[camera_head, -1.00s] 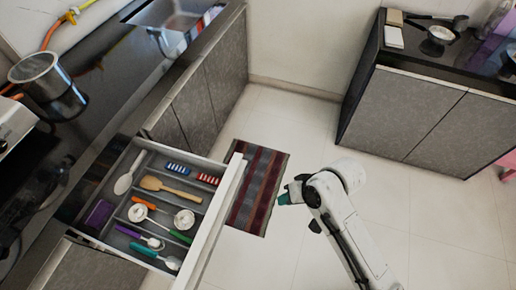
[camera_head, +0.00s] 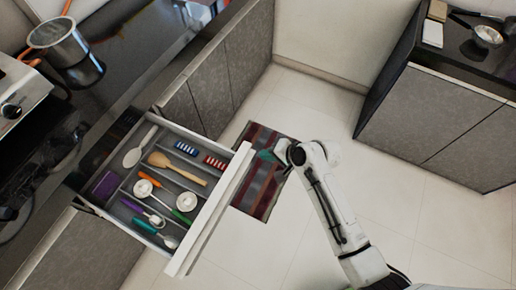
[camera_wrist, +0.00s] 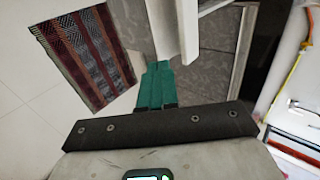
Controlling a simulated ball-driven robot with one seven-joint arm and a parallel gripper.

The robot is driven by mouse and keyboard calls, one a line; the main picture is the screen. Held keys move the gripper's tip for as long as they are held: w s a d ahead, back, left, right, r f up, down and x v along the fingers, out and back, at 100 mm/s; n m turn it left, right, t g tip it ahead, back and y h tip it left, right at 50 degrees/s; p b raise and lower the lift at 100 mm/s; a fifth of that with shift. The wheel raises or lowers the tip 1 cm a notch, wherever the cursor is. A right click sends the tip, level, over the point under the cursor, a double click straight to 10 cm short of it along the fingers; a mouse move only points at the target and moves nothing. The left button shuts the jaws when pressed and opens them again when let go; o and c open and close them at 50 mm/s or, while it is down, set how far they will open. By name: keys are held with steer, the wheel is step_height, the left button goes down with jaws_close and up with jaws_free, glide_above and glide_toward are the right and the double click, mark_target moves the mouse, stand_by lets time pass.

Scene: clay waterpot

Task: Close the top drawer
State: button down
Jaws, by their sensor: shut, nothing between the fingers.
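The top drawer (camera_head: 206,226) is pulled out from the counter on the left in the head view, its white front facing right. It holds several utensils, among them a wooden spoon (camera_head: 177,168) and white ladles. My gripper (camera_head: 267,155) is just right of the drawer front's far end, apart from it in the head view. In the wrist view my gripper's green fingers (camera_wrist: 156,84) are shut together and empty. The white drawer front (camera_wrist: 186,30) shows just beyond the fingertips there; I cannot tell whether they touch.
A striped mat (camera_head: 262,190) lies on the tiled floor under my gripper; it also shows in the wrist view (camera_wrist: 84,55). A metal pot (camera_head: 66,50) stands on the left counter. A grey cabinet (camera_head: 430,125) stands at the right.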

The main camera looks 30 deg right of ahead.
steer(key=shift+w+a+r, duration=0.1)
steer(key=shift+w+a, duration=0.4)
steer(key=shift+w, duration=0.25)
steer(key=shift+w+a+r, duration=0.1)
steer(key=shift+w+a, duration=0.4)
steer(key=shift+w, duration=0.2)
